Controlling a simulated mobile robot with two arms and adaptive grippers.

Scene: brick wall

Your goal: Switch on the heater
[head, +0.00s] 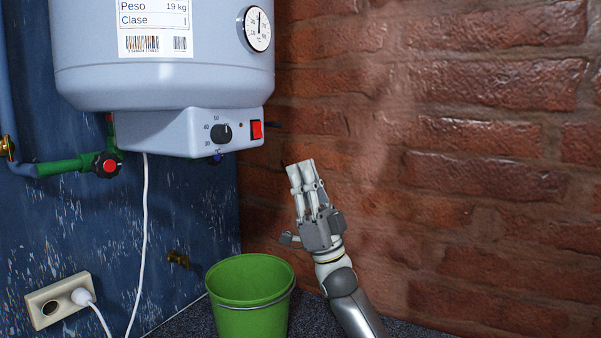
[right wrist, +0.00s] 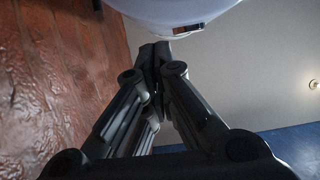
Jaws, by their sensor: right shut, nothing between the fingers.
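The heater (head: 165,80) is a pale blue-grey tank on the blue wall, at the upper left of the head view. Its lower panel has a black dial (head: 221,133) and a red switch (head: 256,130) at the right end. My right gripper (head: 301,168) is shut and empty, pointing up, to the right of and a little below the switch, apart from it. In the right wrist view the shut fingertips (right wrist: 155,55) point toward the underside of the heater (right wrist: 170,12), where a small reddish and dark panel piece shows. My left gripper is not in view.
A green bucket (head: 250,293) stands on the floor below the heater. A brick wall (head: 480,170) is behind and right of my arm. Pipes with a red-centred valve (head: 108,165) are at left. A socket (head: 58,302) holds a white plug. Space between gripper and switch looks clear.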

